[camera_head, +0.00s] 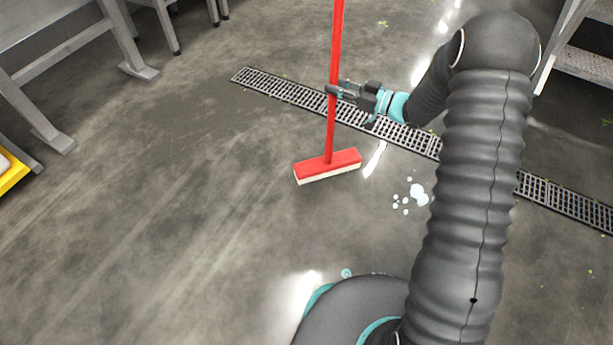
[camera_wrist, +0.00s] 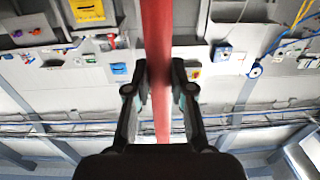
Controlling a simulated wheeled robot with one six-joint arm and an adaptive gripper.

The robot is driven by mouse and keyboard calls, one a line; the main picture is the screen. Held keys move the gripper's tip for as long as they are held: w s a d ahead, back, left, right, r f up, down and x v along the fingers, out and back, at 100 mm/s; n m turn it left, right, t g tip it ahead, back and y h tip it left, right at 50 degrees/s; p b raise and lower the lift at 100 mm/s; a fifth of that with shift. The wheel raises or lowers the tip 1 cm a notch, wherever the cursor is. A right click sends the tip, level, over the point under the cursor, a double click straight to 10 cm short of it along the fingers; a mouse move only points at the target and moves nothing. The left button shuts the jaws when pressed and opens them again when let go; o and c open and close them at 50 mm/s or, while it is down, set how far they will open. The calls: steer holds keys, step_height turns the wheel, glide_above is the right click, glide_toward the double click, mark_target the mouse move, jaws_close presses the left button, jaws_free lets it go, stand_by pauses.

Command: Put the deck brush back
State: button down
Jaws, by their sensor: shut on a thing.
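The deck brush (camera_head: 328,167) has a red head with pale bristles and a long red handle that rises out of the top of the head view. It stands close to upright, head down, over the wet grey floor; I cannot tell whether the bristles touch it. My gripper (camera_head: 334,91) is shut on the handle, well above the head. In the wrist view the red handle (camera_wrist: 157,60) runs between the two fingers of my gripper (camera_wrist: 160,88). The brush's holder or resting place is not clear in either view.
A grated floor drain (camera_head: 285,92) runs diagonally behind the brush. Metal table legs (camera_head: 105,40) stand at upper left, a yellow container (camera_head: 12,172) at the left edge, and a metal rack (camera_head: 585,62) at upper right. White foam (camera_head: 418,194) lies right of the brush.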

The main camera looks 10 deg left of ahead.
steer(key=c, duration=1.6)
jaws_free()
steer(key=shift+r, duration=0.1)
steer(key=shift+c, duration=1.4)
